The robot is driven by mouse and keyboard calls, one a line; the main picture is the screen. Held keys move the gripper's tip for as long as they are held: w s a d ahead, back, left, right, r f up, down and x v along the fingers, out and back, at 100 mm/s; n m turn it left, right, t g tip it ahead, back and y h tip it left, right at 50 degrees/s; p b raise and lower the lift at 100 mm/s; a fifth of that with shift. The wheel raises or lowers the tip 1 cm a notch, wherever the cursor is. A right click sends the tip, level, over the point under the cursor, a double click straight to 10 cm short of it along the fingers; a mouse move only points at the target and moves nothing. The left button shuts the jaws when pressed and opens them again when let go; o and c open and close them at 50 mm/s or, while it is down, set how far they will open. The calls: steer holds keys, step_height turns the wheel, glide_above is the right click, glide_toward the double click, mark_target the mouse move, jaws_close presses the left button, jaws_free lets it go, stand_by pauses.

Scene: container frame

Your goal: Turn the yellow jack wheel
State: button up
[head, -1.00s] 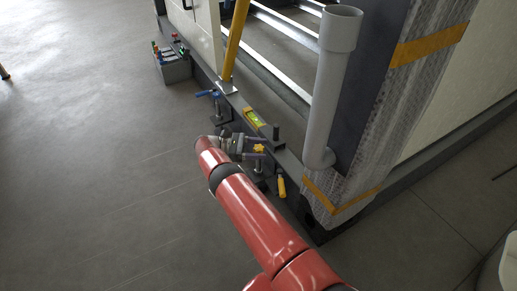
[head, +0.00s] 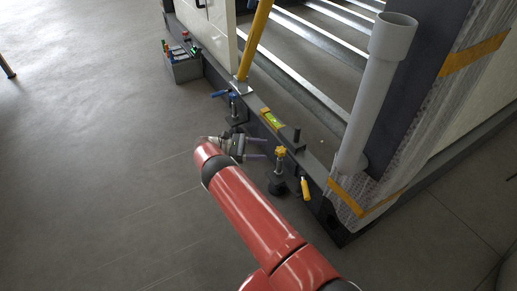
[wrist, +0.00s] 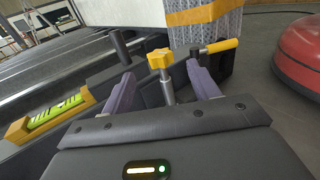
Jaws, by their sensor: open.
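The yellow jack wheel (head: 281,151) is a small lobed knob on top of a dark upright jack beside the frame's bottom rail. It also shows in the wrist view (wrist: 160,58), upright on a grey screw. My gripper (head: 264,148) is open and empty, left of the wheel in the head view, its purple fingers pointing toward it. In the wrist view my gripper (wrist: 160,72) has one finger on each side of the wheel's line, with the wheel just beyond the fingertips. I see no contact. The jack's lower part is partly hidden in the wrist view.
A blue-handled jack (head: 226,95) stands left along the rail. A yellow-handled tool (head: 305,187) is close right of the jack. A grey pipe (head: 359,120) rises behind. Floor at left is free.

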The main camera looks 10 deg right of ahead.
mark_target(276, 153)
steer(key=s+n+t+p, duration=0.1)
steer(key=n+t+p, duration=0.1)
steer(key=t, duration=0.1)
steer(key=s+d+n+t+p, duration=0.1)
steer(key=n+t+p, duration=0.1)
steer(key=t+p, duration=0.1)
steer(key=s+d+n+t+p, duration=0.1)
steer(key=n+t+p, duration=0.1)
steer(key=t+p, duration=0.1)
steer(key=shift+s+d+f, duration=0.1)
steer(key=shift+s+d, duration=0.1)
steer(key=shift+s, duration=0.05)
steer(key=x, duration=0.7)
steer(key=shift+w+d, duration=0.15)
steer(key=shift+d, duration=0.05)
